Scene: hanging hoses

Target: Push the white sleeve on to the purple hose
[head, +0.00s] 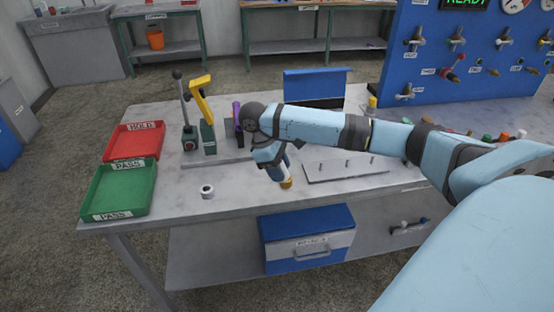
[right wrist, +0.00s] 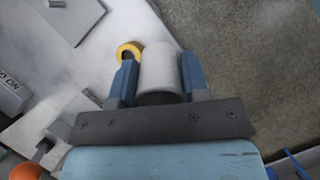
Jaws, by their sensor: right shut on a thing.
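The purple hose (head: 237,112) shows as a short upright purple piece at the back of the table, left of my right wrist. My arm partly hides the area beside it. My right gripper (head: 279,172) points down over the table, to the right of and nearer than the purple hose. In the right wrist view, the gripper (right wrist: 155,75) is shut on a smooth whitish cylinder, which looks like the white sleeve (right wrist: 160,70). In the head view the gripper hides this sleeve. The sleeve is apart from the purple hose. My left gripper is not in view.
A yellow ring-shaped end (head: 286,183) is close by the right fingers. A white ring (head: 207,191) lies on the table at front left. Green (head: 120,190) and red (head: 133,140) trays stand at the left. A yellow-handled clamp (head: 202,100) stands left of the hose.

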